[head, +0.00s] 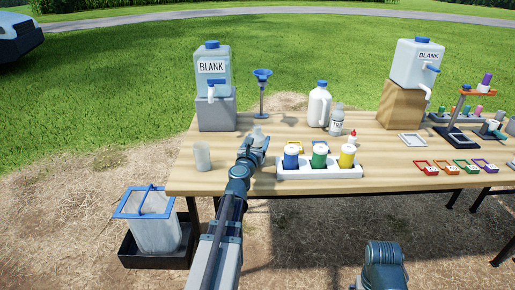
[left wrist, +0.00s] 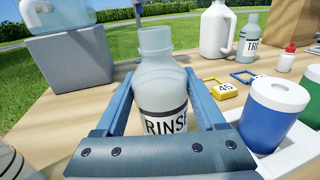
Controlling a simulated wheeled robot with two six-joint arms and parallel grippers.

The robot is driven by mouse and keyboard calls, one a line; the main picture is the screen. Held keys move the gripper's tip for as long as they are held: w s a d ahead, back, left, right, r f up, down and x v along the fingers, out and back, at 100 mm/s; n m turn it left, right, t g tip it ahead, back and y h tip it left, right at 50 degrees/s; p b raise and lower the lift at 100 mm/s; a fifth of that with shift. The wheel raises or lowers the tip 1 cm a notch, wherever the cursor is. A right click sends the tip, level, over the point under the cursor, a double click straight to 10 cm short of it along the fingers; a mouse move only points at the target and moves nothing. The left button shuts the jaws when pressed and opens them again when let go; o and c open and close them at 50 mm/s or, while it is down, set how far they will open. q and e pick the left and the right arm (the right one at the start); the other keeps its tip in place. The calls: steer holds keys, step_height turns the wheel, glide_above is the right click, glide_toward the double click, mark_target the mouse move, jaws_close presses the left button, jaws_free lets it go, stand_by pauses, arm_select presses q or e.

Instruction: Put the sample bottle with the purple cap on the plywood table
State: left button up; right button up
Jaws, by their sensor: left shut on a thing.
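My left gripper (head: 256,143) is shut on a clear bottle labelled RINSE (left wrist: 160,85), above or on the near-left part of the plywood table (head: 222,180). The bottle is upright and has no cap; whether its base touches the table is hidden. A small bottle with a purple cap (head: 486,81) shows at the far right in the head view, tilted, at an orange-topped stand (head: 478,92). It is too small to tell how it is held. My right gripper is not in view; only part of my right arm shows at the bottom.
A white tray (head: 289,174) holds blue, green and yellow containers just right of the left gripper. A clear cup (head: 202,156) stands left. A white jug (head: 319,105) and BLANK carboys (head: 212,70) stand behind. Coloured frames (head: 426,167) lie at right.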

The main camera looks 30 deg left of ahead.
arm_select(q)
steer(key=shift+f, duration=0.65)
steer(key=shift+r, duration=0.15)
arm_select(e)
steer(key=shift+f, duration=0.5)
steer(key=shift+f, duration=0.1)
arm_select(q)
steer(key=o, duration=0.9)
steer(key=shift+f, duration=0.2)
steer(key=o, duration=0.4)
steer(key=shift+o, duration=0.2)
steer(key=shift+r, duration=0.2)
